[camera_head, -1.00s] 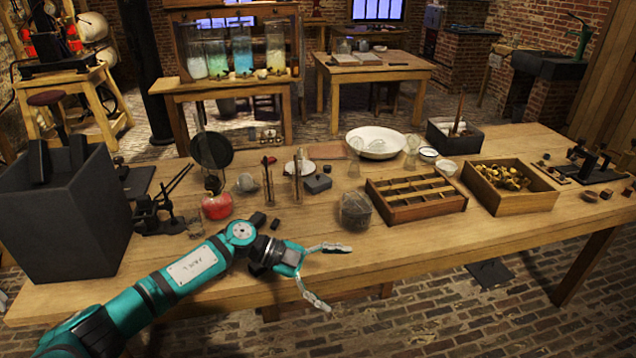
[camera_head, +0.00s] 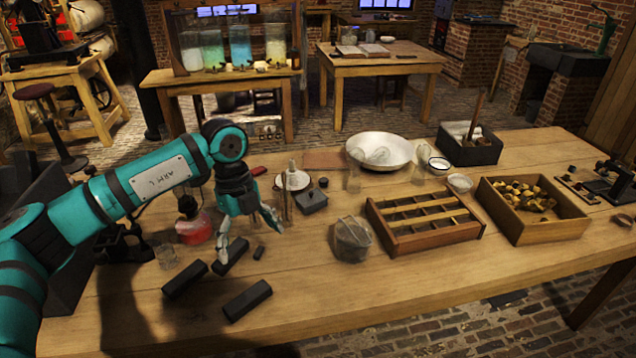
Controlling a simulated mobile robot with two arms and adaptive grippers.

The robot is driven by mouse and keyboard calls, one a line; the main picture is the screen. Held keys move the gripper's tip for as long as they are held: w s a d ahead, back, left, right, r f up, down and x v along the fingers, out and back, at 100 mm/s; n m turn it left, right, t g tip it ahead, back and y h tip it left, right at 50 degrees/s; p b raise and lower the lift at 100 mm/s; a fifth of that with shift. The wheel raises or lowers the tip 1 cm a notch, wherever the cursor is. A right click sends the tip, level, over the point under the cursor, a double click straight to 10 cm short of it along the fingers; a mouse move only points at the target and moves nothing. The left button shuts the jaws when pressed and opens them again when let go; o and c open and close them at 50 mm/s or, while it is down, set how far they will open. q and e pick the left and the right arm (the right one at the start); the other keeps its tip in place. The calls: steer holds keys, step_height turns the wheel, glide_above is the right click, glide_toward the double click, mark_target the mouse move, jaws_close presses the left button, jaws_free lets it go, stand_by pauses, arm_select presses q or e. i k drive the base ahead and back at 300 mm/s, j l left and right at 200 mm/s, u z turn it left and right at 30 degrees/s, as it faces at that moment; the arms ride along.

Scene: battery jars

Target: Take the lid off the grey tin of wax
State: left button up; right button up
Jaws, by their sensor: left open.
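A small, low, dark grey square box with a lid (camera_head: 312,201), which looks like the grey tin, sits on the table near its middle. Its lid appears to be on. My left gripper (camera_head: 248,236) hangs to the left of the tin, fingers pointing down and spread apart. Nothing is between the fingers, and they are apart from the tin. My right gripper is not in view.
Dark blocks (camera_head: 247,300) lie below and left of the gripper. A mesh-like jar (camera_head: 352,241), wooden rack (camera_head: 430,238) and white basin (camera_head: 395,160) stand to the right. The front right tabletop is clear.

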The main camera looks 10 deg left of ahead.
mark_target(307, 200)
steer(key=i, duration=1.35)
